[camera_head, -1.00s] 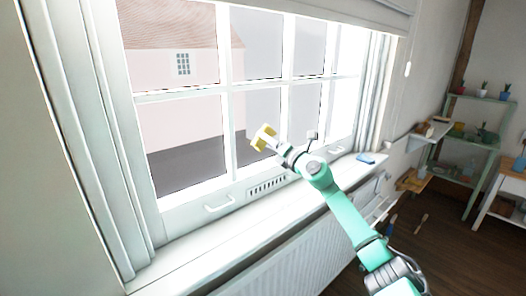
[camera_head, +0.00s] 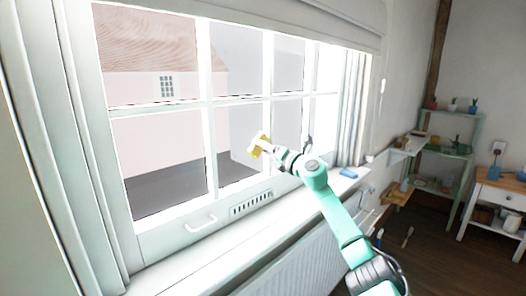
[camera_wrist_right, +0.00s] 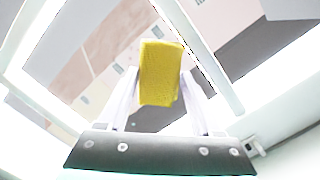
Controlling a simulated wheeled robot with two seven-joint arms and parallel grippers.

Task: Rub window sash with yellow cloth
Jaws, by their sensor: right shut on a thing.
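The window sash (camera_head: 212,130) is a white frame with glazing bars and several panes, filling the left and middle of the head view. My right gripper (camera_head: 268,149) is shut on the yellow cloth (camera_head: 257,144), in front of a lower pane. In the right wrist view the yellow cloth (camera_wrist_right: 161,72) sits as a folded block between the two pale fingers of the right gripper (camera_wrist_right: 163,90). Whether the cloth touches the glass or the sash bars cannot be told. My left gripper is not in view.
A blue item (camera_head: 348,172) lies at the right end of the white sill (camera_head: 190,262). A radiator (camera_head: 290,262) is below the sill. A sash handle (camera_head: 200,222) and vent (camera_head: 251,204) are on the bottom rail. Green shelves (camera_head: 447,160) and a small table (camera_head: 502,192) stand right.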

